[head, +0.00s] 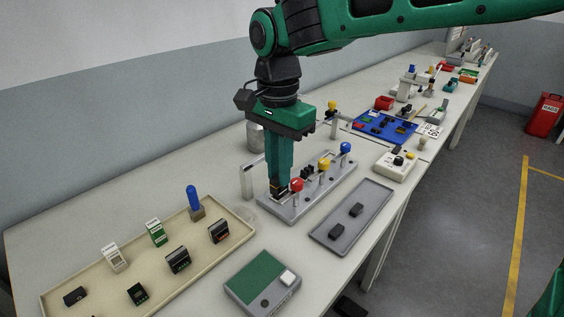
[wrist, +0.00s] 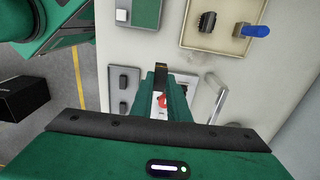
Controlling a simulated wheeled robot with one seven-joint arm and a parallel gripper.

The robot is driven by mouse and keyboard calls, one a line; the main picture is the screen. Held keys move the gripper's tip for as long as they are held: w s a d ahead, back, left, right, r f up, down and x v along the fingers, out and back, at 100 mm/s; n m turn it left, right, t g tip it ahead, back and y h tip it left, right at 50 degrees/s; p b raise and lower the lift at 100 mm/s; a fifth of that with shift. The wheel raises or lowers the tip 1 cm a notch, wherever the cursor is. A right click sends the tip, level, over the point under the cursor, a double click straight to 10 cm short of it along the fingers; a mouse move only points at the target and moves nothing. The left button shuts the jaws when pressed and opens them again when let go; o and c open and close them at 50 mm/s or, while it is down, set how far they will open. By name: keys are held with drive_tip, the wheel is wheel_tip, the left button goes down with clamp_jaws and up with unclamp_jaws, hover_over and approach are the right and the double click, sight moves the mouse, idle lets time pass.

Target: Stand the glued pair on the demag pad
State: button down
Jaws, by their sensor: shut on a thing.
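My gripper (head: 279,188) points straight down over the near-left end of the grey clamp fixture (head: 310,198), just left of its red knob (head: 297,184). Its fingers are shut on a small dark block (wrist: 161,68), mostly hidden between them; I cannot tell whether it is the whole glued pair, nor whether it touches the fixture. A grey box with a green top pad (head: 254,277), which looks like the demag pad, stands in front of the fixture near the table edge. Its green top is bare, and it also shows in the wrist view (wrist: 146,12).
A cream tray (head: 76,294) at left holds several small modules and a blue-handled piece (head: 193,200). A grey tray (head: 372,212) with two black pieces lies right of the fixture. A metal arch (head: 246,181) stands beside my fingers. Yellow and blue knobs rise farther along the fixture.

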drive_tip(key=shift+s+a, duration=2.1)
drive_tip(key=shift+s, duration=4.1)
hover_over(257, 275)
drive_tip(key=shift+f, duration=5.85)
drive_tip(key=c, duration=1.6)
unclamp_jaws()
wheel_tip(257, 275, up, 11)
drive_tip(key=shift+w+d+f, duration=0.1)
drive_tip(key=shift+w+f, duration=0.05)
